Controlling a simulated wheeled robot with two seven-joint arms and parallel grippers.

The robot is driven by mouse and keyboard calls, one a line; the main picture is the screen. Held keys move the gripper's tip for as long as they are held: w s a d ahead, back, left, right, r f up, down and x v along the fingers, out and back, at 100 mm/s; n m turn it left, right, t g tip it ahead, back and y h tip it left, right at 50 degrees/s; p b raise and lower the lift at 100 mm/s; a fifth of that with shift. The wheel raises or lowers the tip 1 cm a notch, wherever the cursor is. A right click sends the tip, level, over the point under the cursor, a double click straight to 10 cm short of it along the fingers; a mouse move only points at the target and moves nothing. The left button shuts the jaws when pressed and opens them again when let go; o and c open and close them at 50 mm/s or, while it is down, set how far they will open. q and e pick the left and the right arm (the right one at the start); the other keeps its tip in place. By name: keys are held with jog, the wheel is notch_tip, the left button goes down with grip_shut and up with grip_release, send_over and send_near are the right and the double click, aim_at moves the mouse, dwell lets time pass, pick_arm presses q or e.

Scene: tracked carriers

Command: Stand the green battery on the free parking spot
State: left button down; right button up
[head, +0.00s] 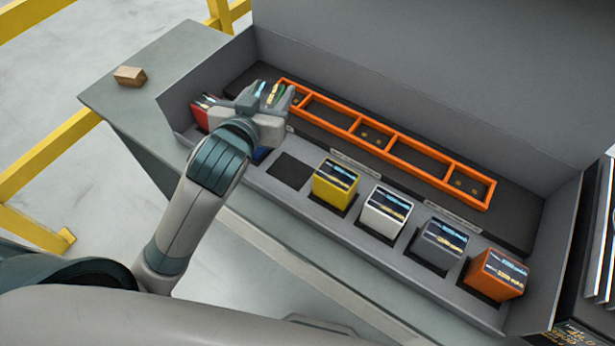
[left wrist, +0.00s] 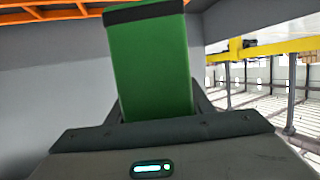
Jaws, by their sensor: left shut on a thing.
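My left gripper (head: 266,97) is shut on the green battery (head: 276,92), at the left end of the orange rack. In the head view only a small part of the green battery shows between the fingers. In the left wrist view the green battery (left wrist: 150,65) stands up from the jaws, with a dark band at its end. I cannot tell whether it is clear of the rack. The free parking spot (head: 290,171) is an empty dark square left of the yellow battery. My right gripper is not in view.
The orange rack (head: 400,151) has empty compartments. Yellow (head: 331,189), white (head: 383,215), grey (head: 436,247) and orange (head: 494,277) batteries stand in the front row. A red battery (head: 199,117) and a blue one (head: 261,155) are partly behind my arm. A small brown box (head: 130,75) lies at left.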

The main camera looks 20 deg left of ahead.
pick_arm(q)
jog(key=shift+d+r, duration=0.1)
jog(key=shift+d, duration=0.1)
jog(key=shift+s+d, duration=0.1)
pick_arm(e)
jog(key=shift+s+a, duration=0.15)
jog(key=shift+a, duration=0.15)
pick_arm(q)
jog(key=shift+d, duration=0.1)
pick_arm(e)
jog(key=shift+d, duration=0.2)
pick_arm(q)
jog(key=shift+w+d+f+m+h, duration=0.25)
jog(key=shift+d+f+m+h, duration=0.15)
jog(key=shift+d+m+h, duration=0.1)
jog(key=d+f+m+g+h, duration=0.3)
jog(key=d+f+m+h, duration=0.1)
jog(key=f+m+h, duration=0.2)
jog(key=m+h, duration=0.1)
jog(key=h, duration=0.1)
jog(key=shift+w+m+g+h, duration=0.3)
jog(key=shift+w+g+h, duration=0.1)
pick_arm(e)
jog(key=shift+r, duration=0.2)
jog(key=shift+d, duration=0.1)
